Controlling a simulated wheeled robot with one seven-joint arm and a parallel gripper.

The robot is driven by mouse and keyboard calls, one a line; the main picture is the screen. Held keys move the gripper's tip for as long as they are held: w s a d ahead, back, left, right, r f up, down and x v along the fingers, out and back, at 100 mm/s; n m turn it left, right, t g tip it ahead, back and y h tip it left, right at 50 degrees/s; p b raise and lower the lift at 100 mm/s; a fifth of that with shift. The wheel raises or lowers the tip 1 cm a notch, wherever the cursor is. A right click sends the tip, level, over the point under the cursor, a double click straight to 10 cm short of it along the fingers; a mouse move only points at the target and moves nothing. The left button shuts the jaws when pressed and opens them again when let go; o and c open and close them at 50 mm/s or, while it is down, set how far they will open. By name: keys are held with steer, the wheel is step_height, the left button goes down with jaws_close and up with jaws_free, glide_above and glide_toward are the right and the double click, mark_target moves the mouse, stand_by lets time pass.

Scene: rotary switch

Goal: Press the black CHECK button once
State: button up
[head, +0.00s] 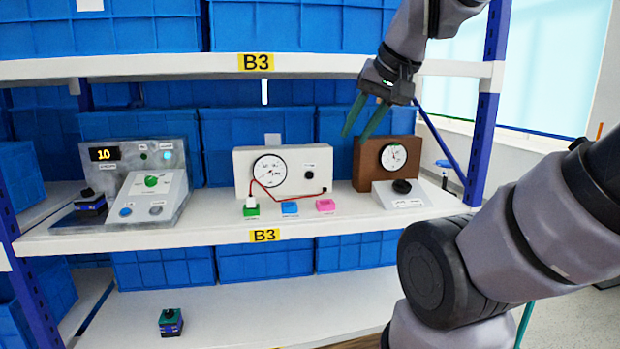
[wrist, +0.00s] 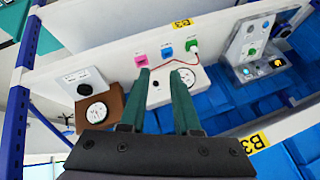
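My gripper (head: 357,136) is open and empty, its two teal fingers pointing down and apart. In the head view it hangs in front of the shelf, above the gap between a white gauge box (head: 242,172) and a brown gauge box (head: 368,168). A small round black button (head: 310,175) is on the right of the white box's face. A larger black knob (head: 402,186) sits on the sloped white base of the brown box. The labels are too small to read, so I cannot tell which is marked CHECK. In the wrist view the gripper (wrist: 159,72) spans part of the white box.
A grey panel (head: 185,145) with a display reading 10, a green knob and buttons stands at the left. Green (head: 251,210), blue (head: 290,208) and pink (head: 325,205) blocks sit before the white box; a red cable runs to the green one. Blue bins stand behind. A blue post (head: 487,110) bounds the right.

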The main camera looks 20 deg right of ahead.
jaws_close()
stand_by(1.4)
